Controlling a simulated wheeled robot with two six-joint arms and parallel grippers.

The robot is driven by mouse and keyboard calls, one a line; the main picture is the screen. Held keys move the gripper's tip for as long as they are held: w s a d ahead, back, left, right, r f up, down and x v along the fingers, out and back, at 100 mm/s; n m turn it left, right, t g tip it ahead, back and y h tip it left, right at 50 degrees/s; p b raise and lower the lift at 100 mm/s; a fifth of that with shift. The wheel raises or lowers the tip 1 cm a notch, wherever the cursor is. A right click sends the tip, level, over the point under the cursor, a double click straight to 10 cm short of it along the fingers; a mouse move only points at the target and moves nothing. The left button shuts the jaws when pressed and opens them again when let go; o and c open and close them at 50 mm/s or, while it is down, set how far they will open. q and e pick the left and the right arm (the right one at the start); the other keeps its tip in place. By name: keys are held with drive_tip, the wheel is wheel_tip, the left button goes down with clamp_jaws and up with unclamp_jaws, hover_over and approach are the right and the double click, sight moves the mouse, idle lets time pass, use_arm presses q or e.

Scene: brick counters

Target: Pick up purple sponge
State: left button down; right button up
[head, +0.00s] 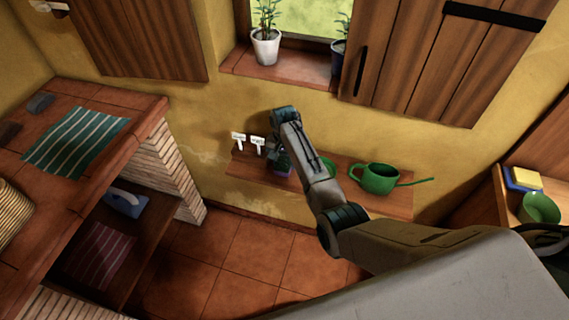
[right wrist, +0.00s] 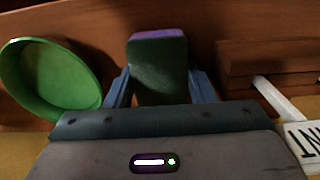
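The purple sponge (right wrist: 160,68) has a purple end and a dark green face in the right wrist view. It stands between the two blue fingers of my right gripper (right wrist: 160,88), one close on each side. I cannot tell whether the fingers press on it. In the head view my right gripper (head: 277,152) is low over the wall shelf, and the sponge (head: 283,170) shows partly below it. I cannot tell whether the sponge rests on the shelf. My left gripper is not in view.
The wooden shelf (head: 395,202) holds a green watering can (head: 377,179) to the right. A green pot (right wrist: 50,78) is beside the sponge, partly behind my arm in the head view. White labels (head: 257,141) stand left of the gripper. A brick counter (head: 150,100) is at left.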

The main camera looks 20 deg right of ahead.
sight(284, 161)
drive_tip(key=shift+c, duration=0.2)
wheel_tip(284, 161, up, 10)
drive_tip(key=b, duration=0.1)
drive_tip(key=shift+b, duration=0.4)
drive_tip(key=o, duration=0.3)
drive_tip(key=shift+c, duration=1.2)
